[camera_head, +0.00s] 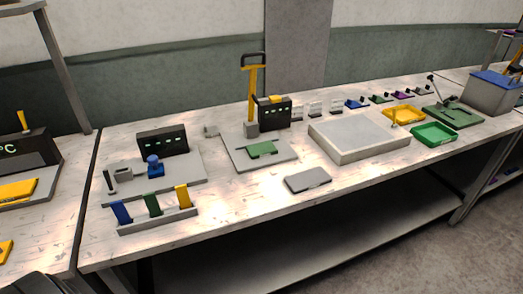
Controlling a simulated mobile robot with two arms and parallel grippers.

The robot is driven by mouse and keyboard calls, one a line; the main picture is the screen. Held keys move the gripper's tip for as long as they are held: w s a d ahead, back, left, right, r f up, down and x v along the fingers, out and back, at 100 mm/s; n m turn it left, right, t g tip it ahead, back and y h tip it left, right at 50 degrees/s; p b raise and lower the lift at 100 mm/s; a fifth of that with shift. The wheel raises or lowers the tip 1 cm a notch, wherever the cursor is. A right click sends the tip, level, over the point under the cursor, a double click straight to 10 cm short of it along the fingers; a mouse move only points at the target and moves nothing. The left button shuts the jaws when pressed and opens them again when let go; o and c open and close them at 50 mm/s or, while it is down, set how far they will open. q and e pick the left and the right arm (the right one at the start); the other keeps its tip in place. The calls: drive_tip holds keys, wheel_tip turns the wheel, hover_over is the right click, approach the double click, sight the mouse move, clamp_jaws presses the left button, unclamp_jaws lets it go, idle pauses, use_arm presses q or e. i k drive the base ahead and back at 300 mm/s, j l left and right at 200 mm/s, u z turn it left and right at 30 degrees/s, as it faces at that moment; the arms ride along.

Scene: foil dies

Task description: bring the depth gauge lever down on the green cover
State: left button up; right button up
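A flat green cover (262,149) lies on a grey base plate (250,162) in the middle of the table. A tall yellow lever (251,95) with a dark handle stands upright behind it, on a grey block (251,129) at the plate's back edge. I take this to be the depth gauge lever. It is raised, apart from the cover. A black display box (273,113) with green digits stands beside it.
A grey pad (308,179) lies in front. A rack (157,218) with blue, green and yellow pieces and a second display station (163,140) are left. A large pale slab (359,138), yellow tray (403,114) and green tray (433,134) are right.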

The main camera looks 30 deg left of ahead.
sight(253, 100)
drive_tip(key=i, duration=1)
